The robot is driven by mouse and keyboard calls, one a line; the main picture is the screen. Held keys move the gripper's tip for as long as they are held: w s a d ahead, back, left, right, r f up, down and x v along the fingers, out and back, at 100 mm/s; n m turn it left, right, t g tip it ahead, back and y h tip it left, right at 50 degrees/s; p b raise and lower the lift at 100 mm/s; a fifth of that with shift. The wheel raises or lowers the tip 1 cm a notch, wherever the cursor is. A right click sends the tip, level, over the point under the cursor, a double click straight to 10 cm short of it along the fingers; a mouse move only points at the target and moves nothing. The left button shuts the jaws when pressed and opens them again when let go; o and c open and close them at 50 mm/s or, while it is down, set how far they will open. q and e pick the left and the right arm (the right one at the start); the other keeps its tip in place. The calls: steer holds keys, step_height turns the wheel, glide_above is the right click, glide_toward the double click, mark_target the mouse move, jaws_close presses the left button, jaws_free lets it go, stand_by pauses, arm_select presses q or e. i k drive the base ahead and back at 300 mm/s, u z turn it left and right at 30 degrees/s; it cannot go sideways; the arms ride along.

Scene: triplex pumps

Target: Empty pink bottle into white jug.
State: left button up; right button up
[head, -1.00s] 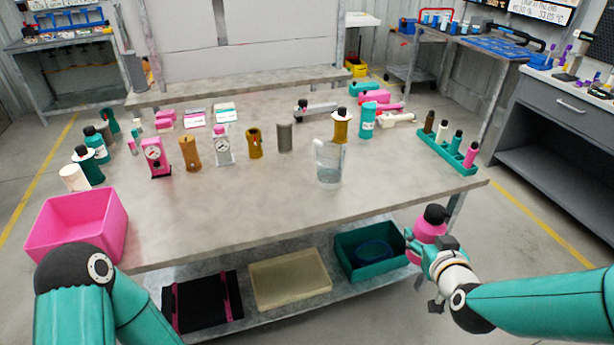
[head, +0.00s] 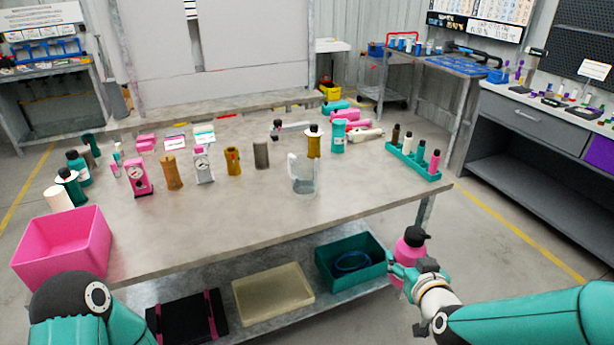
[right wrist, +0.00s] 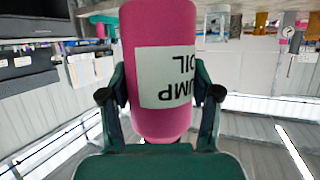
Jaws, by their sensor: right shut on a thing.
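The pink bottle (head: 408,250) with a black cap is in my right gripper (head: 402,276), held upright beside the table's front right side. In the right wrist view the bottle (right wrist: 163,70) stands between both fingers, and its white label reads PUMP OIL upside down. My right gripper is shut on the bottle. The jug (head: 304,178), a clear, whitish vessel with a handle, stands upright on the table, to the left of and beyond the gripper. I cannot see what is inside it. Of my left arm only a link shows at the lower left; its gripper is out of view.
On the table (head: 240,220) are a teal rack (head: 413,168) of small bottles at the right, a brown bottle (head: 313,145) behind the jug, gauges and cylinders to its left, and a pink bin (head: 62,246) at the left corner. The tabletop in front of the jug is clear.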

mark_target(302, 170)
steer(key=i, duration=0.85)
steer(key=u, duration=0.05)
